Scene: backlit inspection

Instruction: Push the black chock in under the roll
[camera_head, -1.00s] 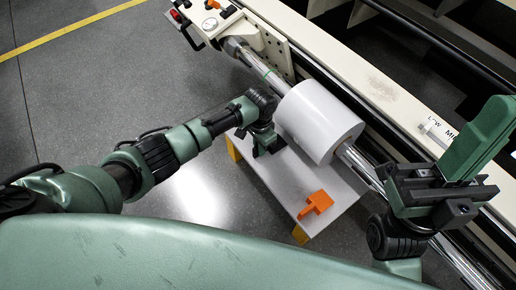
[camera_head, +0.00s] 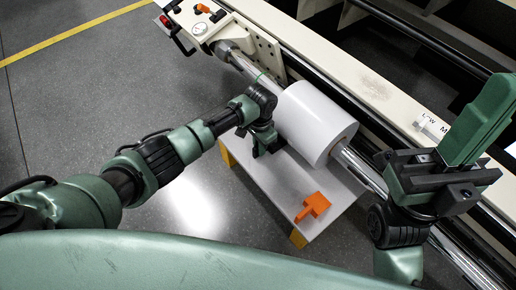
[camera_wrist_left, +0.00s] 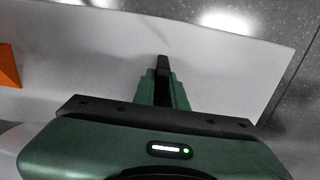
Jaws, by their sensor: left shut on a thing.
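The white roll (camera_head: 308,118) sits on a shiny metal shaft (camera_head: 358,170) above a white board. My left gripper (camera_head: 264,146) points down over the board, close to the left side of the roll. In the left wrist view, its two green fingers (camera_wrist_left: 164,92) are shut on the black chock (camera_wrist_left: 163,66), whose dark end shows beyond the fingertips. In the head view, the chock is mostly lost against the dark gripper parts. I cannot tell whether it touches the roll. My right gripper (camera_head: 440,180) is at the right, over the shaft; its jaw state is unclear.
An orange chock (camera_head: 314,206) lies on the white board (camera_head: 335,200), which also shows in the wrist view (camera_wrist_left: 225,75). The cream machine frame (camera_head: 330,85) runs behind the roll. Open grey floor (camera_head: 90,100) lies to the left.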

